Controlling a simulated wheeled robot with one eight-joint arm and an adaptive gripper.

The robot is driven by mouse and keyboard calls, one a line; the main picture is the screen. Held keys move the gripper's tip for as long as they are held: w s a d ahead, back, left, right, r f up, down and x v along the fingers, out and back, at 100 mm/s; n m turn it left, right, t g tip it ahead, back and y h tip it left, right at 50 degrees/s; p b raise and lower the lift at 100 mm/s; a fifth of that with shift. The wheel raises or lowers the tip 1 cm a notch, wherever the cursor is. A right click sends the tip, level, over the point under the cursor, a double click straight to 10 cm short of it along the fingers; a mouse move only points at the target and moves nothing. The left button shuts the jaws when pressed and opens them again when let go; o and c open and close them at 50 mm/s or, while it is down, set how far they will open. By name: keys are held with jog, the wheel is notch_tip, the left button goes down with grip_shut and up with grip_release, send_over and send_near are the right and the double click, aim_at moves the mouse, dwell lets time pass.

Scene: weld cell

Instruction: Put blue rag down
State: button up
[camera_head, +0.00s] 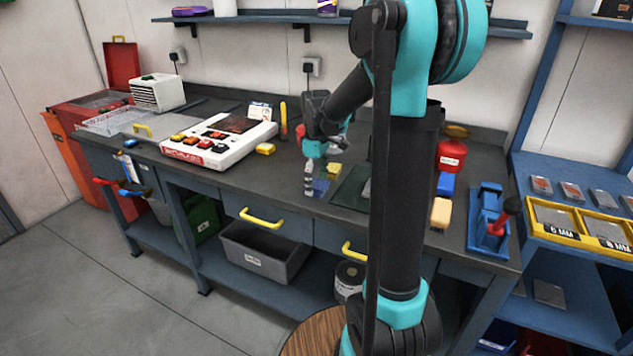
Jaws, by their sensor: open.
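A small flat blue patch, which looks like the blue rag (322,187), lies on the dark workbench (235,180) near its front edge. My gripper (310,189) points down just left of it and is open. The fingertips are close to the rag's left side; I cannot tell whether they touch it. The gripper partly covers the rag, so its full outline is hidden.
A yellow object (333,170) lies just behind the rag. A dark green mat (350,190) is to the right, partly behind my arm. A white control box (220,138) stands left. A blue vise-like fixture (488,225) and red can (451,155) stand right.

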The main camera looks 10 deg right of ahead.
aim_at(316, 183)
jog(key=shift+r, duration=0.1)
notch_tip(316, 183, up, 12)
dwell(0.5)
